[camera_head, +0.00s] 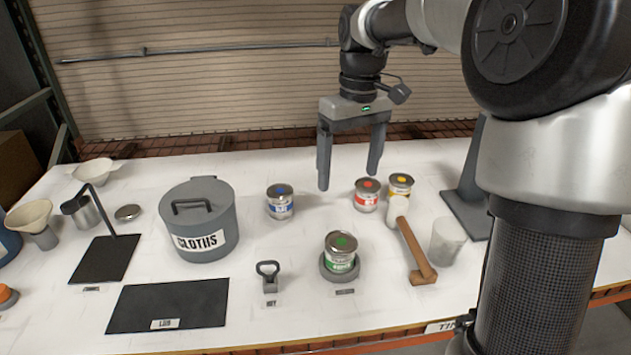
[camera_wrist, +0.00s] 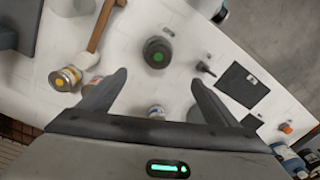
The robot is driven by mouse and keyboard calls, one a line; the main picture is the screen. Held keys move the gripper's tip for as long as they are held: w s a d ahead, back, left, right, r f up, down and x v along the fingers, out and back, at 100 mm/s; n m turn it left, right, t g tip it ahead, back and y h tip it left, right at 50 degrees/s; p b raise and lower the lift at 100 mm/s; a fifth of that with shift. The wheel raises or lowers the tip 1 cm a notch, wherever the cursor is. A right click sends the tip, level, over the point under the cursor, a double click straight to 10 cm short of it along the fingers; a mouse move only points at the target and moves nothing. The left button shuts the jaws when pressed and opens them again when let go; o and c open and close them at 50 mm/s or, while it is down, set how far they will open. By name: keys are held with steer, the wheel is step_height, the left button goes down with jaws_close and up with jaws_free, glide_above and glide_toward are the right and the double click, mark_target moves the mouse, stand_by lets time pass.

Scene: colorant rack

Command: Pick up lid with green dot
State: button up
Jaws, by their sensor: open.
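The lid with the green dot (camera_head: 341,242) sits on top of a small can with a green label (camera_head: 340,262), which stands upright in a dark round holder at the front middle of the table. In the wrist view the green-dot lid (camera_wrist: 157,56) shows from above, beyond the fingertips. My gripper (camera_head: 350,180) is open and empty, held above the table behind the green can. In the wrist view its two fingers (camera_wrist: 158,80) stand wide apart with nothing between them at the tips.
Cans with blue (camera_head: 280,202), red (camera_head: 366,195) and yellow (camera_head: 400,186) dots stand behind the green can. A wooden-handled mallet (camera_head: 413,250) and a clear cup (camera_head: 447,241) are to its right. A grey CLOTHS bin (camera_head: 199,220), a small handled tool (camera_head: 269,277) and a dark mat (camera_head: 170,303) are left.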

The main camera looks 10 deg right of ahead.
glide_above(342, 242)
steer(key=shift+y, duration=0.3)
step_height(342, 242, down, 12)
steer(key=shift+w+f+b, duration=0.1)
steer(key=shift+f+b, duration=0.1)
steer(key=shift+b, duration=0.25)
steer(key=shift+f, duration=2.95)
steer(key=shift+c, duration=0.2)
steer(key=c, duration=1.1)
